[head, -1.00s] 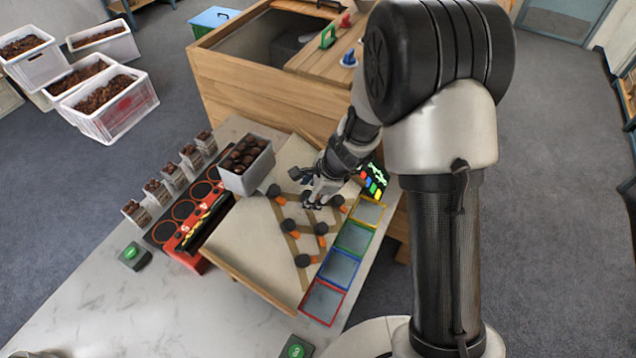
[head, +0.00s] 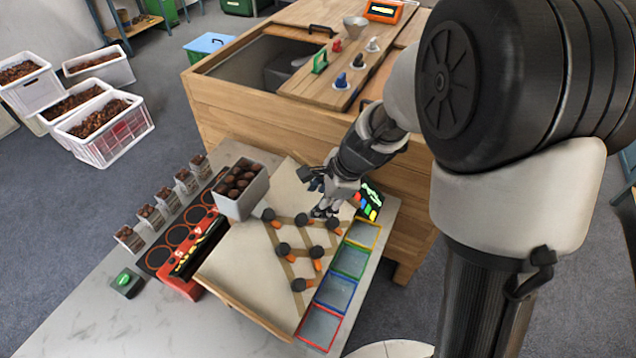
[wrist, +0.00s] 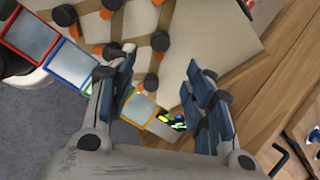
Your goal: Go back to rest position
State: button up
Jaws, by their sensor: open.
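My gripper (head: 322,196) hangs over the back right part of the sorting board (head: 235,262), near the yellow-framed tray and the small lit screen. In the wrist view my gripper (wrist: 163,82) has its fingers spread wide apart with nothing between them. The board carries several dark round knobs (head: 283,249) with orange flaps. Below the fingers the wrist view shows the yellow-framed tray (wrist: 142,107) and the lit screen (wrist: 178,122).
A wooden cabinet (head: 225,100) stands right behind the board. A box of chestnuts (head: 238,205) stands at the board's left, beside a red and black device (head: 180,285) and several small filled bags (head: 130,240). Coloured trays (head: 318,328) line the board's right edge. White crates (head: 108,145) stand on the floor at the left.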

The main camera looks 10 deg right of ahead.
jog(key=s+r+n, duration=0.5)
jog(key=r, duration=0.2)
jog(key=s+d+r+n+h+b, duration=0.1)
jog(key=s+d+r+n, duration=0.2)
jog(key=s+n, duration=0.3)
jog(key=s+d+r+n+t+h+b, duration=0.1)
jog(key=s+d+r+n, duration=0.3)
jog(key=s, duration=0.9)
jog(key=n+h, duration=0.1)
jog(key=n, duration=0.2)
jog(key=shift+n+t+h, duration=0.3)
jog(key=shift+r, duration=0.1)
